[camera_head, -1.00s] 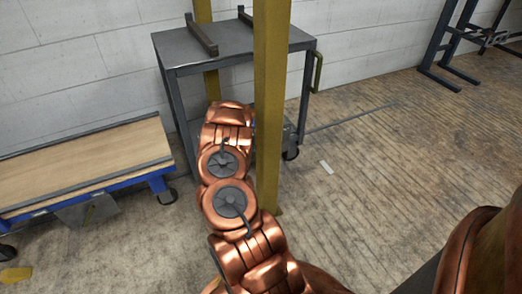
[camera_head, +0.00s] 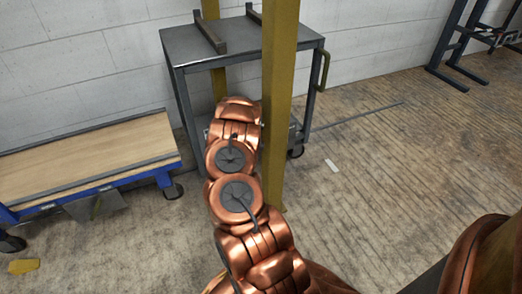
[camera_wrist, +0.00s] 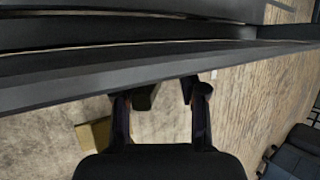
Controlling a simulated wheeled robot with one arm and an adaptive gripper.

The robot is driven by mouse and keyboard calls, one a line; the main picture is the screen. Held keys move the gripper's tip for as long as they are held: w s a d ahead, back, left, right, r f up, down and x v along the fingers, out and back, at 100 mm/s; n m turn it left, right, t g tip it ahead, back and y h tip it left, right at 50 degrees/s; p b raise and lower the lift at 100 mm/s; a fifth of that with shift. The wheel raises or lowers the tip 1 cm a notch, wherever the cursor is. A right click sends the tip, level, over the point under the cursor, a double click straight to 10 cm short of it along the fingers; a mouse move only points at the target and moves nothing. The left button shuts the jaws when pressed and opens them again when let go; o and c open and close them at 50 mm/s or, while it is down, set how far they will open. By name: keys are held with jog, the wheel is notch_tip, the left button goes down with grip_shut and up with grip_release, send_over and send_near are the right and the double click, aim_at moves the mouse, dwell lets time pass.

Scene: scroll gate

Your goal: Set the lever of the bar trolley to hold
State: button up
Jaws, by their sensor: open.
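The bar trolley (camera_head: 243,40), a grey metal cart with two dark bars (camera_head: 209,33) on its top, stands against the wall in the head view. My arm and a yellow post cover part of its front. I cannot make out its lever for sure. In the wrist view a grey metal edge (camera_wrist: 150,72) of what looks like the trolley crosses above my gripper (camera_wrist: 160,92). The gripper is open, its fingers apart just below that edge. A small dark piece (camera_wrist: 145,97) shows between the fingertips; I cannot tell whether it is the lever or whether they touch it.
A yellow post (camera_head: 279,110) stands close to the right of my arm. A blue cart with a wooden top (camera_head: 90,160) stands at the left. A dark rack (camera_head: 458,45) is at the back right. The wooden floor (camera_head: 400,160) at the right is mostly clear.

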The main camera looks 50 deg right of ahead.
jog(key=shift+r, duration=0.1)
jog(key=v, duration=1.2)
dwell(0.5)
